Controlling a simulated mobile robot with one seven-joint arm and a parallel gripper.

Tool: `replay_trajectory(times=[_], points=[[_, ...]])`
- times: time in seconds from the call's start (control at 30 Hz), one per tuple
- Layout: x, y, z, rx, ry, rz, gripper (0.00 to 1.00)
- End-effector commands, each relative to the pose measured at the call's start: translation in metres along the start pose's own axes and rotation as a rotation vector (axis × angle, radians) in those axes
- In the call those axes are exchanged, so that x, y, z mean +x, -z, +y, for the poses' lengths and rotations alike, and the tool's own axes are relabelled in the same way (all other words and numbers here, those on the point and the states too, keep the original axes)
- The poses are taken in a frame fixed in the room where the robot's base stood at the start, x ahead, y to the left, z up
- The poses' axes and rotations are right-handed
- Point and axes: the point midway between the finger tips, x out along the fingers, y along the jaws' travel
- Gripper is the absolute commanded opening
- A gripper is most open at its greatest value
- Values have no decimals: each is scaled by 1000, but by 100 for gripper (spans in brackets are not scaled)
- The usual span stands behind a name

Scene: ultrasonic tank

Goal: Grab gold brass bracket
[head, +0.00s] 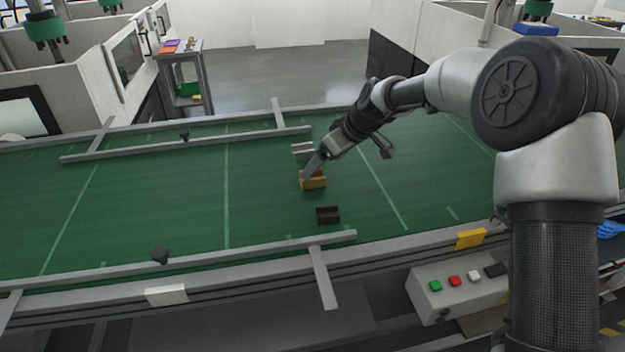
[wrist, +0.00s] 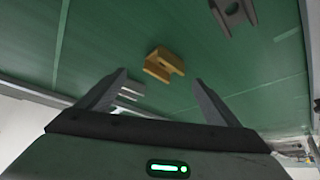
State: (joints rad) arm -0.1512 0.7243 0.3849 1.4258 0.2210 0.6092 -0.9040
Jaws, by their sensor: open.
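The gold brass bracket (head: 314,182) lies on the green conveyor belt, near its middle in the head view. In the wrist view the gold bracket (wrist: 163,65) sits ahead of the fingertips, roughly between their lines. My gripper (head: 309,168) is open and empty. In the head view a finger overlaps the bracket and hides part of it; I cannot tell whether they touch. In the wrist view both fingers (wrist: 158,80) are spread apart with nothing between them.
A dark bracket (head: 328,215) lies on the near side of the gold one. A silver-grey bracket (head: 302,151) lies on the far side, close to my gripper. Metal guide rails (head: 200,262) run along the belt. A button box (head: 460,288) stands at the near edge. The belt's left part is clear.

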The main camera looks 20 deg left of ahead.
Motion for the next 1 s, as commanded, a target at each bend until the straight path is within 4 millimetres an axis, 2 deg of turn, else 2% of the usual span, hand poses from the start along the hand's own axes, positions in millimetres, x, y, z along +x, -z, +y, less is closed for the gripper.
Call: replay_trajectory(times=[0.23,0.5,0.8,0.87,1.0], points=[[18,-1,-3,0,1,-1,85],[55,-6,-8,0,1,0,85],[61,-6,-8,0,-1,1,85],[61,-6,-8,0,-1,1,77],[61,-6,-8,0,-1,1,53]])
